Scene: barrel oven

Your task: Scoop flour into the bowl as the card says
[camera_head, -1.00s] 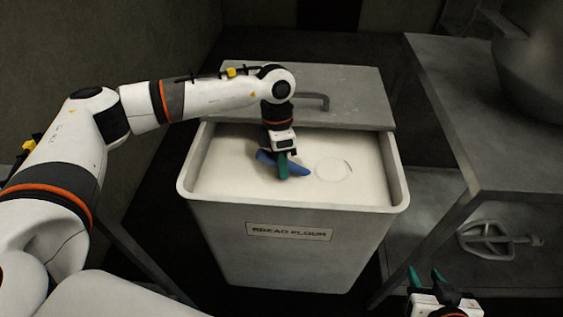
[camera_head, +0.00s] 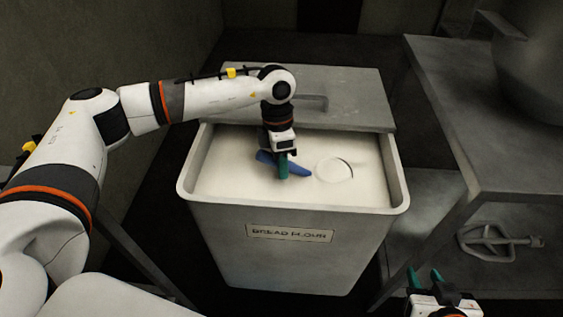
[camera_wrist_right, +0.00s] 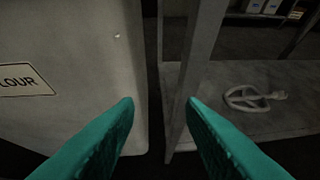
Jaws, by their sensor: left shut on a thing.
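The bread flour bin (camera_head: 213,218) stands in the middle of the head view, full of white flour (camera_head: 235,187) with a round mark in its surface. My left gripper (camera_head: 283,172) points down into the bin and is shut on a blue scoop (camera_head: 297,168) at the flour's surface. How deep the scoop sits cannot be told. My right gripper (camera_head: 424,278) is low at the right, in front of the bin; in the right wrist view its teal fingers (camera_wrist_right: 160,115) are apart with nothing between them. The bowl and the card cannot be made out with certainty.
The bin's grey lid (camera_head: 350,90) with a handle covers its back part. A metal table (camera_head: 470,120) stands at the right, with a large metal vessel (camera_head: 545,75) on top and a mixer paddle (camera_head: 490,240) on its lower shelf. A wall closes the left side.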

